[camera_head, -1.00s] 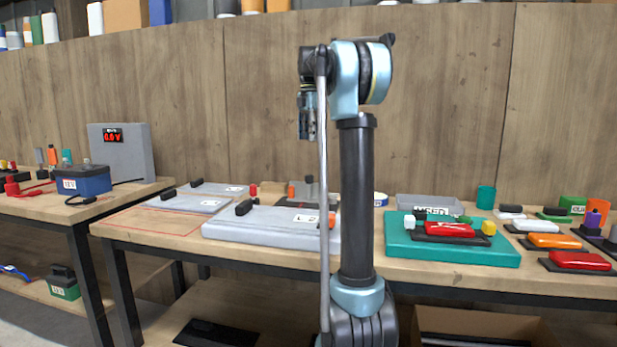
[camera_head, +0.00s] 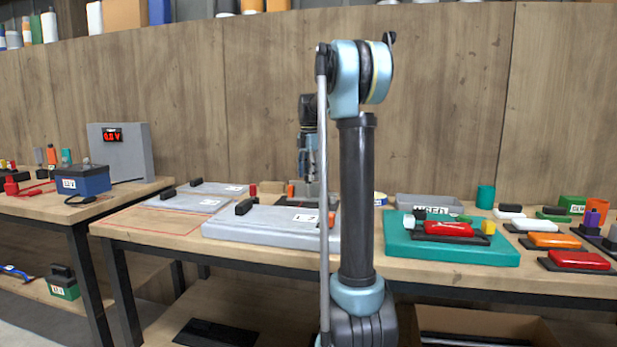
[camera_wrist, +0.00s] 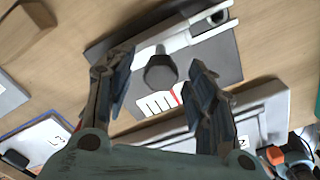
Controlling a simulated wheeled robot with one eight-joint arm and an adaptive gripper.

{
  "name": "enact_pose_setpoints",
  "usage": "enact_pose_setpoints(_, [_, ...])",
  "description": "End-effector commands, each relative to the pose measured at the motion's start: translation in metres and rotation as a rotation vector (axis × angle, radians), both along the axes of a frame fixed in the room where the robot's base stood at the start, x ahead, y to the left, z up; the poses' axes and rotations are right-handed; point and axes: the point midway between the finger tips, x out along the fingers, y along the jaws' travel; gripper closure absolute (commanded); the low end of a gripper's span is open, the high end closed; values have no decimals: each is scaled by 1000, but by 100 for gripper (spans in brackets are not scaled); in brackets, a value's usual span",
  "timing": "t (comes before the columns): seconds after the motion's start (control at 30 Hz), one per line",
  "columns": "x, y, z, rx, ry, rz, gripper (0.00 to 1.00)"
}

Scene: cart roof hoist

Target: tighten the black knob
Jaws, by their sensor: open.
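In the wrist view the black knob (camera_wrist: 160,73) has a faceted head. It sits on a grey plate (camera_wrist: 221,61) beside a pale bar and a white scale label (camera_wrist: 158,104) with a red line. My gripper (camera_wrist: 160,62) is open, with one finger on each side of the knob and a visible gap on both sides. I cannot tell how far above the knob the fingertips are. In the head view my gripper (camera_head: 308,172) points down over the back of the middle table, and the knob cannot be made out there.
A large grey panel (camera_head: 265,224) lies in front of the gripper on the table. A teal board (camera_head: 450,255) with a red handle stands to the right. A grey "USED" bin (camera_head: 410,202) is behind it. A wooden wall (camera_head: 265,100) rises behind the table.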

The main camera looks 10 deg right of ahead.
Motion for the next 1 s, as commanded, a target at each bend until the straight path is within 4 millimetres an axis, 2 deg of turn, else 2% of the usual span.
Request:
enact_pose_setpoints(0.37, [0,1,-6,0,0,1,50])
enact_pose_setpoints(0.4, [0,1,-6,0,0,1,54])
enact_pose_setpoints(0.57, [0,1,-6,0,0,1,90])
enact_pose_setpoints(0.6, [0,1,-6,0,0,2,94])
enact_pose_setpoints(1.0, [0,3,-6,-1,0,-46,94])
